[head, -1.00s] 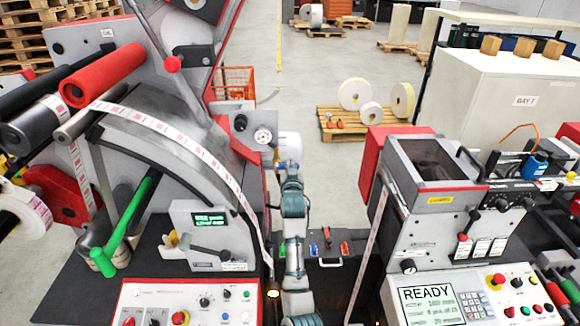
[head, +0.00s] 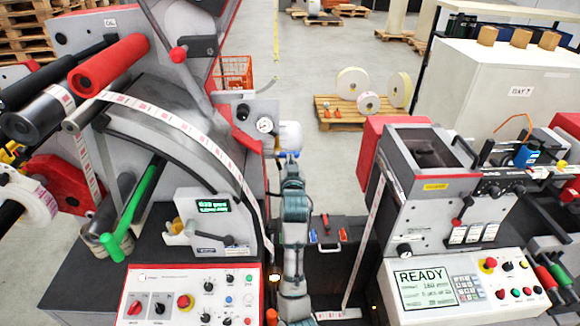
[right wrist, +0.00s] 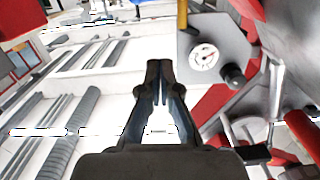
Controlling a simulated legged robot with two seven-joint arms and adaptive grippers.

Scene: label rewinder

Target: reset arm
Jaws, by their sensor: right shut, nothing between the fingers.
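My right arm (head: 295,235) rises from the bottom middle of the head view between the two machine halves. Its far end is beside the pressure gauge (head: 265,125) of the left machine; its fingers cannot be made out there. In the right wrist view my right gripper (right wrist: 158,68) has its dark fingers together, with nothing held. The gauge (right wrist: 204,57) shows to the right of the fingertips, apart from them. My left gripper is not in view.
The rewinder (head: 170,130) with its red roller (head: 108,65) and green-handled lever (head: 133,210) stands left. The printer unit with a READY screen (head: 425,287) stands right. A label strip (head: 375,222) hangs beside it. A pallet (head: 340,112) with white rolls lies behind on open floor.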

